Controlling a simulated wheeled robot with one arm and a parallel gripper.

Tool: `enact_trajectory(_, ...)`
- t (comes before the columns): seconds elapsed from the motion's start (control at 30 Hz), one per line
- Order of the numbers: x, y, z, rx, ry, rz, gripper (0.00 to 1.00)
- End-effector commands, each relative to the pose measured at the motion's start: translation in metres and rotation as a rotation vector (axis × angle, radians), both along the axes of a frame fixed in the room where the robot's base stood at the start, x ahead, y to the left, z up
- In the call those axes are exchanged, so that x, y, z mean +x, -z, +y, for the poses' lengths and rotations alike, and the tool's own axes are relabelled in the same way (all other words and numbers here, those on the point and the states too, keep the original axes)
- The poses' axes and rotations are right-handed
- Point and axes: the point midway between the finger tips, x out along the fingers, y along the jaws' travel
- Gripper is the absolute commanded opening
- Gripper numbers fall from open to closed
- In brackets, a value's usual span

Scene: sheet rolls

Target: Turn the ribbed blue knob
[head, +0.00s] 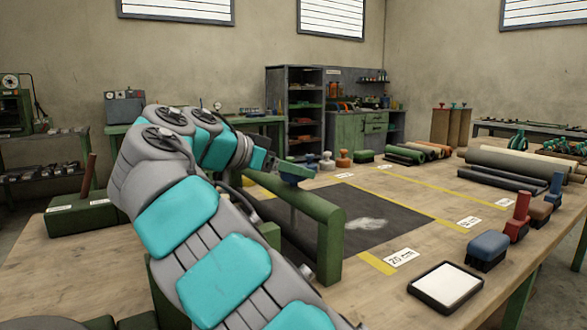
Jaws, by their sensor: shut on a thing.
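My grey and teal arm reaches up from the bottom of the head view and bends over the table. My gripper (283,168) is at the far end of the green bar frame (318,208) and is small and partly hidden by my wrist. A small blue part (296,169) shows at the gripper, and I take it for the ribbed blue knob. My gripper is shut on it. Its ribs and how far it is turned are too small to make out.
A dark mat (385,222) with a pale smudge lies beyond the green frame, with yellow strips and size labels around it. Rolls (525,165) lie at the right. Stampers (487,250) and a white pad (445,286) stand at the right front.

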Motion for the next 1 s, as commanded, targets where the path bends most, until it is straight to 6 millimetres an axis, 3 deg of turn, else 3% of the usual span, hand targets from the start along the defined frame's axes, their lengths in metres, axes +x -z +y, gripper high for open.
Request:
enact_trajectory(0.93, 0.0002, -0.0006, -0.0009, 0.0, 0.078, 0.001, 0.08)
enact_trajectory(0.97, 0.0002, -0.0006, -0.0009, -0.001, 0.078, 0.0, 0.65)
enact_trajectory(1.0, 0.0002, -0.0006, -0.0009, -0.001, 0.078, 0.0, 0.7)
